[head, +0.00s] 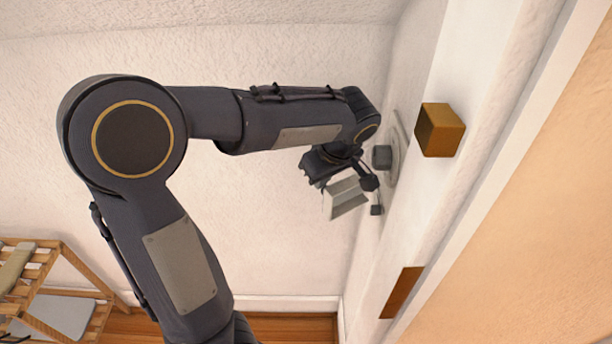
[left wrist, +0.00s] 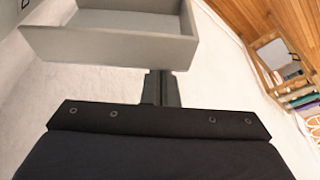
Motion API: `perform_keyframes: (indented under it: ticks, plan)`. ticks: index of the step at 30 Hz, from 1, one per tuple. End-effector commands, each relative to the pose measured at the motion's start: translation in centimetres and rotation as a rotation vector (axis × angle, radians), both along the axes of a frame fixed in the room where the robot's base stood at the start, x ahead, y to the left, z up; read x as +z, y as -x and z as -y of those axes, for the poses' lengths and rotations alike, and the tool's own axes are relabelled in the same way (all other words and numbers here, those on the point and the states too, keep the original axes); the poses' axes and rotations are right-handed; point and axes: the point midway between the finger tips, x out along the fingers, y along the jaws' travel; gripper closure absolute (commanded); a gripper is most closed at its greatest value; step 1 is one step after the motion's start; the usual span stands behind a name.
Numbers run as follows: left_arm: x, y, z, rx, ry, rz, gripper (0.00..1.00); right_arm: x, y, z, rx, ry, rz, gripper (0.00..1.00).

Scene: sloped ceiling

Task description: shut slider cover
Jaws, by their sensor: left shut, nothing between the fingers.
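A light grey, open box-like part (head: 346,198), which may be the slider cover, is beside the right-hand wall in the head view. In the left wrist view the same grey box (left wrist: 112,42) fills the upper part, its hollow side showing. My left gripper (head: 368,182) is at the wall, close to the box, and partly hidden by its own wrist. In the left wrist view my left gripper's fingers (left wrist: 160,86) are together and empty. Their tips end at the box's lower edge; I cannot tell whether they touch it. My right gripper is not in view.
A wooden block (head: 440,130) and a lower brown piece (head: 402,292) stick out from the wall. A wooden rack (head: 35,285) stands at lower left.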

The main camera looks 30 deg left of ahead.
Motion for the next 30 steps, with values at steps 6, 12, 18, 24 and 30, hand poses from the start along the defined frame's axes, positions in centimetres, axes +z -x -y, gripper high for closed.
perform_keyframes:
  ticks: [6,12,18,24,30]
  plan:
    - [-0.1,0.6,1.4,-0.02,0.001,0.001,1.0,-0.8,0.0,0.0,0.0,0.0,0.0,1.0]
    - [0.0,1.2,1.9,-0.02,0.001,0.001,1.0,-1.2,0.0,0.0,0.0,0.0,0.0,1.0]
    - [0.0,1.4,2.1,-0.019,0.0,0.001,1.0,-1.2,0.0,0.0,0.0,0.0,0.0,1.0]
    - [0.0,1.4,2.2,-0.019,0.0,0.001,1.0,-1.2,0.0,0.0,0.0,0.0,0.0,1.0]
    - [0.0,1.4,2.1,-0.019,0.0,0.001,1.0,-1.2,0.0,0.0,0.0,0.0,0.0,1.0]
